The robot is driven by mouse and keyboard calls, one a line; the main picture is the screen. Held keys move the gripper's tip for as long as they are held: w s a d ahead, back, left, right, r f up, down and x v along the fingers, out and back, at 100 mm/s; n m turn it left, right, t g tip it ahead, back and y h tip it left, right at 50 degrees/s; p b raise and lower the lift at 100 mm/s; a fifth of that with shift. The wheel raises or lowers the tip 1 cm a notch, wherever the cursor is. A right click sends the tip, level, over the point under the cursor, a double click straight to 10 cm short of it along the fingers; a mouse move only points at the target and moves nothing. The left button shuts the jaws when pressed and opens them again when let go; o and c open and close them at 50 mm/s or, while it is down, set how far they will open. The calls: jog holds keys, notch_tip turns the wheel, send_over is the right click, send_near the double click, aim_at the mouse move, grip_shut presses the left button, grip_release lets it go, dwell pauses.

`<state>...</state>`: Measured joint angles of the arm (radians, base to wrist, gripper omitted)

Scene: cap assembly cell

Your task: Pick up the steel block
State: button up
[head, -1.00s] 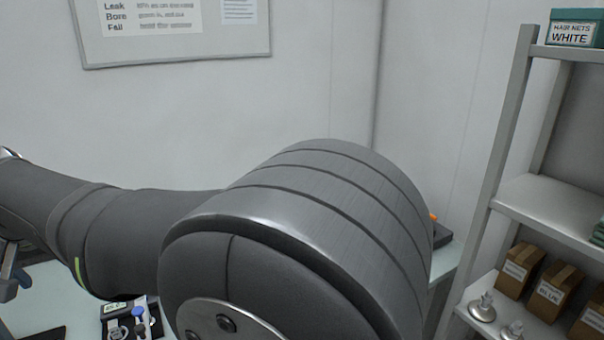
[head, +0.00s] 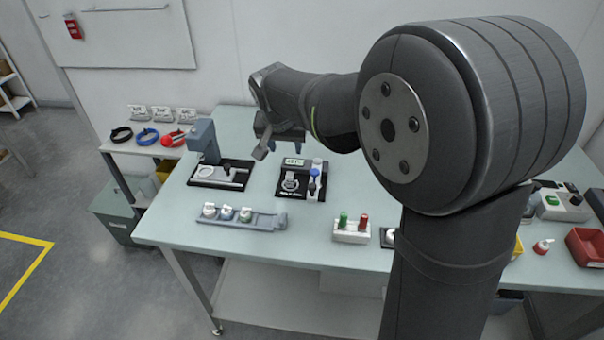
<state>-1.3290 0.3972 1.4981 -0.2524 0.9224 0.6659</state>
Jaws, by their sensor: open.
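I cannot make out a steel block for certain; it may be too small to tell or hidden behind my arm, which covers the right-middle of the table. My gripper (head: 279,146) hangs over the back of the pale green table (head: 330,270), fingers pointing down and apart, with nothing seen between them.
A grey rack (head: 262,221) with several white-topped pieces lies near the front edge. A white holder (head: 351,237) carries a green and a red bottle. A red tray (head: 590,242) and a white button box (head: 563,209) stand at right.

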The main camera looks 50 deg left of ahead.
send_near(290, 174)
jog(key=x, duration=0.5)
jog(key=shift+w+d+f, duration=0.1)
jog(key=shift+w+f, duration=0.05)
jog(key=shift+w, duration=0.05)
jog(key=shift+x, duration=2.6)
jog(key=shift+s, duration=0.2)
grip_shut()
